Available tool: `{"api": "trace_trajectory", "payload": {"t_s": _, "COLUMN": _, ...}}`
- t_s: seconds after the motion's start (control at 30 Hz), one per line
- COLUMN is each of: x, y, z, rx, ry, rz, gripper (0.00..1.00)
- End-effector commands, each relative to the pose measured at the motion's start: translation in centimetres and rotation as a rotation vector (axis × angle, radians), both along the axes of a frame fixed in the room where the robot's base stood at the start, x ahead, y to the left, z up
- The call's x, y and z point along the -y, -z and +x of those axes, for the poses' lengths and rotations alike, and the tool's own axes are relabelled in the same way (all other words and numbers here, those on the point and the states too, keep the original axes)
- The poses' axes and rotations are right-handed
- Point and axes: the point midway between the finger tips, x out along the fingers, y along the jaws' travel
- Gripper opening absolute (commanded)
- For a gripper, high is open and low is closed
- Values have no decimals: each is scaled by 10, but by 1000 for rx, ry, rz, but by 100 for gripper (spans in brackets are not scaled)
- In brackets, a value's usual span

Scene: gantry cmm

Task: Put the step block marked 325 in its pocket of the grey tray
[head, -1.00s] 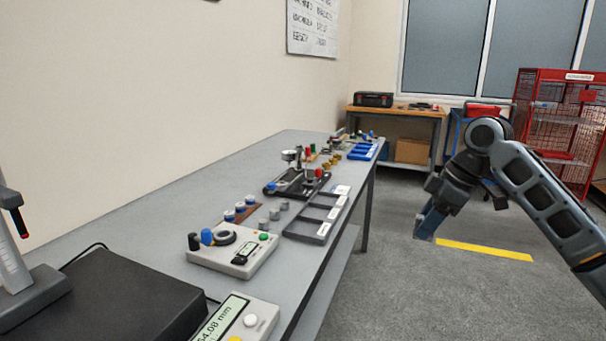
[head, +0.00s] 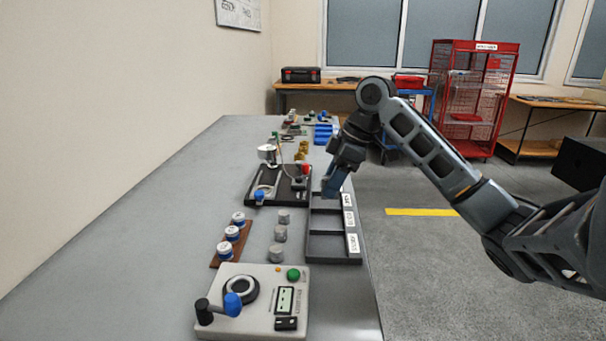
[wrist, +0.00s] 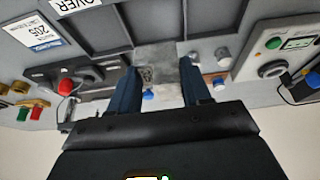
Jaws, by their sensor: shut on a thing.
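My gripper (head: 332,186) is above the far end of the dark grey tray (head: 335,261) in the head view. In the wrist view its two blue fingers (wrist: 160,88) are shut on a grey step block (wrist: 157,58). The block's marking cannot be read. The tray has several pockets that look empty in its near part, with white labels along its right edge; the far part is partly hidden by my gripper. The tray also shows at the top of the wrist view (wrist: 108,36).
Left of the tray stand several small grey cylinders (head: 280,234) and a brown rack (head: 217,262) of blue-white pieces. A black fixture (head: 290,190) with a dial gauge (head: 267,152) is close beside my gripper. A control box (head: 258,305) is in front. The left of the bench is clear.

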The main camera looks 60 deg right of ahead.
Motion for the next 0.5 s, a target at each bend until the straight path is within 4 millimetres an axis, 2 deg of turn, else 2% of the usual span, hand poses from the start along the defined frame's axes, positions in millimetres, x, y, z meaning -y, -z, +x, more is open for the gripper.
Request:
{"api": "trace_trajectory", "payload": {"t_s": 0.27, "x": 0, "y": 9, "z": 0, "rx": 0, "ry": 1, "rz": 0, "gripper": 6}}
{"api": "trace_trajectory", "payload": {"t_s": 0.5, "x": 0, "y": 31, "z": -1, "rx": -1, "ry": 1, "rz": -1, "gripper": 6}}
